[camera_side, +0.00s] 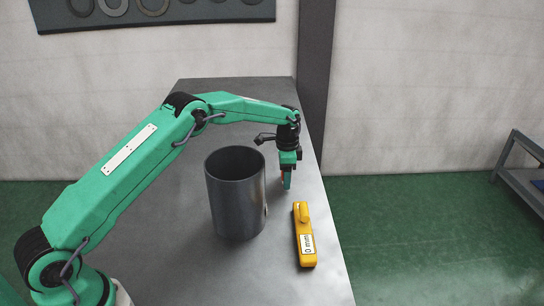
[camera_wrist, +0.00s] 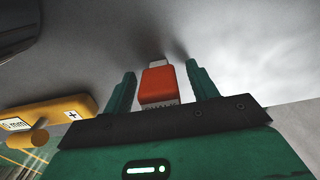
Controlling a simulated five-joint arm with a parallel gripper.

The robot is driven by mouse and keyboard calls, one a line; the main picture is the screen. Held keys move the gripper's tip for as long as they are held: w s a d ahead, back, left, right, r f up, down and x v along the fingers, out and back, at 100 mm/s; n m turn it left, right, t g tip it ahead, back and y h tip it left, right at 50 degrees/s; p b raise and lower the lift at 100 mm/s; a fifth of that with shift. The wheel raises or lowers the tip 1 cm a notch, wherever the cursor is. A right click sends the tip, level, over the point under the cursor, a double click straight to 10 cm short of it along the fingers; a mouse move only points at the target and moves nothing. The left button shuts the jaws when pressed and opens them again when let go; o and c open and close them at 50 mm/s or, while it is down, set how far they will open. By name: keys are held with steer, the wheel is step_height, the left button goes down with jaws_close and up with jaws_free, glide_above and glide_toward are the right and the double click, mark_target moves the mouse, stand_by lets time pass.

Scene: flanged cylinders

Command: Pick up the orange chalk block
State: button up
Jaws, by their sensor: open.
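The orange chalk block (camera_wrist: 157,86) has a pale end and lies between the two green fingers of my gripper (camera_wrist: 160,70) in the wrist view. A gap shows on each side of it, so the fingers are open and not touching it. In the side view my gripper (camera_side: 286,185) points down at the grey table top, near the table's right edge. Only a small reddish bit of the block shows there, mostly hidden by the fingers.
A dark grey open cylinder (camera_side: 237,195) stands left of my gripper. A yellow tool labelled "0 mm" (camera_side: 304,236) lies nearer the camera; it also shows at left in the wrist view (camera_wrist: 62,112). The table's right edge is close.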

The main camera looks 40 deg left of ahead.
stand_by(0.5)
steer(key=c, duration=1.1)
steer(key=shift+r, duration=0.1)
steer(key=shift+r, duration=0.6)
step_height(320, 180, up, 3)
steer(key=shift+d+f, duration=0.1)
steer(key=shift+d, duration=0.05)
steer(key=s+d+r, duration=0.2)
steer(key=d, duration=0.1)
steer(key=s+d+r, duration=0.1)
steer(key=d+r, duration=0.1)
steer(key=d, duration=0.1)
steer(key=s+d+r, duration=0.2)
steer(key=d, duration=0.2)
steer(key=shift+s+r, duration=0.35)
steer(key=shift+a, duration=0.1)
